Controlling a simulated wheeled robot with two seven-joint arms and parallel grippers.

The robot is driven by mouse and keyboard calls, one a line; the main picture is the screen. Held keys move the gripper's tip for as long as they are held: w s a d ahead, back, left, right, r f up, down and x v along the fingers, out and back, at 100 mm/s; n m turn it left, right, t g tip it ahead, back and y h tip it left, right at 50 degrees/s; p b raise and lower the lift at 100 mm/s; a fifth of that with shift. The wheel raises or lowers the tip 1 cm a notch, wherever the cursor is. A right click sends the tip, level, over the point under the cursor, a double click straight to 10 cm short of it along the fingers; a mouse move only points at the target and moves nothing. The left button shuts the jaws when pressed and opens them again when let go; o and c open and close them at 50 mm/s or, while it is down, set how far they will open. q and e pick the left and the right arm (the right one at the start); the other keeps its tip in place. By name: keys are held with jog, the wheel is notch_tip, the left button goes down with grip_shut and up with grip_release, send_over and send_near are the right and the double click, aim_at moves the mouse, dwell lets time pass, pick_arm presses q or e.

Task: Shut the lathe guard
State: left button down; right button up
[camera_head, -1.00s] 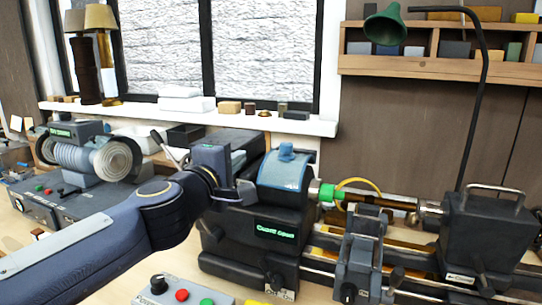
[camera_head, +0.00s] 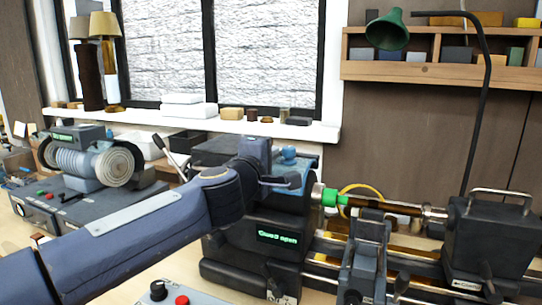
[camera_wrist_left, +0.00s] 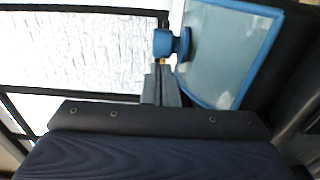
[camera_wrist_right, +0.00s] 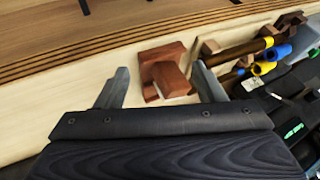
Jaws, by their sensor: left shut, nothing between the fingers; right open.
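The lathe guard (camera_head: 297,177) is a clear panel in a blue frame with a blue knob (camera_head: 288,154) on top. It sits raised over the lathe headstock (camera_head: 265,222), whose green display (camera_head: 277,238) reads "Guard open". My left gripper (camera_head: 283,181) is in front of the guard and hides part of it. In the left wrist view the shut, empty left fingers (camera_wrist_left: 160,75) point at the knob (camera_wrist_left: 172,43), with the guard panel (camera_wrist_left: 228,50) to their right; I cannot tell whether they touch. My right gripper (camera_wrist_right: 163,82) is open and empty.
A brown workpiece (camera_head: 390,208) is mounted between the green-ringed chuck and the tailstock (camera_head: 490,235). A grinder-like machine (camera_head: 90,160) stands at the left. A control box (camera_head: 180,293) is at the front. A reddish-brown wooden block (camera_wrist_right: 165,70) lies beyond my right fingers.

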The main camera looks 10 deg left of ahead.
pick_arm(q)
jog(key=s+d+p, duration=0.2)
jog(key=d, duration=0.9)
jog(key=shift+s+d, duration=0.15)
jog(key=shift+d, duration=0.25)
